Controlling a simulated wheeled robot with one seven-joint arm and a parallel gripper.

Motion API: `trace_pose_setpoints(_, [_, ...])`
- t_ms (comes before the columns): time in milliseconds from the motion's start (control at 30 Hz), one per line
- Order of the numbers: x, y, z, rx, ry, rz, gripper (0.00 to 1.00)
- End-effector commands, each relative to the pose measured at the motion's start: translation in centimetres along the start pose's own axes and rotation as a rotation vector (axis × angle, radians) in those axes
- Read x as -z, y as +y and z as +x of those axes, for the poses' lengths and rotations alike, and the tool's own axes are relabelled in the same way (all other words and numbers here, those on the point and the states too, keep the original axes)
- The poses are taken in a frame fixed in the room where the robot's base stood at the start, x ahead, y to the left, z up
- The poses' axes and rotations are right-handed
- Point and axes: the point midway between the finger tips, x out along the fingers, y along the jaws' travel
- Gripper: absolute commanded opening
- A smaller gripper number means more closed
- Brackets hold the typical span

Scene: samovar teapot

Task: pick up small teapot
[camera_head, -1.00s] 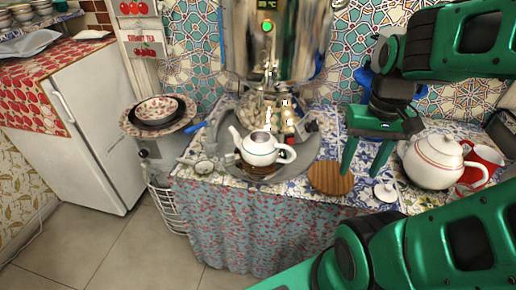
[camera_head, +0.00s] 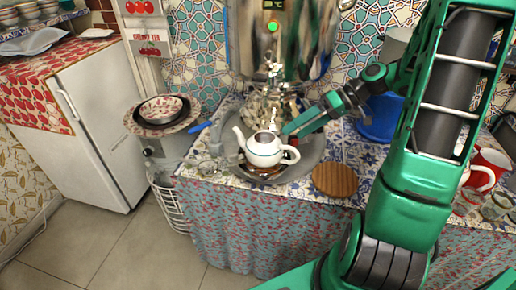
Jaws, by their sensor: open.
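Nothing is seen between the fingers.
The large samovar (camera_head: 282,45) stands behind the teapot. A round wooden board (camera_head: 335,180) lies to the right, and a blue container (camera_head: 378,120) stands behind my arm. A red mug (camera_head: 487,168) is at far right. Patterned bowls (camera_head: 160,108) stand at left.

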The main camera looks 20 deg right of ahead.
Motion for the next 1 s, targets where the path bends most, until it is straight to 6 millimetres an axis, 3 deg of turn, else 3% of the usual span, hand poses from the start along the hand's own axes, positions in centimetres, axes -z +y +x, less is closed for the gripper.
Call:
trace_pose_setpoints(267, [1.2, 0.3, 0.2, 0.078, 0.084, -0.059, 0.93])
trace_pose_setpoints(500, [1.5, 0.0, 3.6, 0.079, 0.082, -0.059, 0.93])
trace_pose_setpoints(767, [1.6, -0.1, 5.5, 0.075, 0.082, -0.059, 0.93])
trace_pose_setpoints(1000, [1.6, -0.2, 8.6, 0.077, 0.080, -0.058, 0.93])
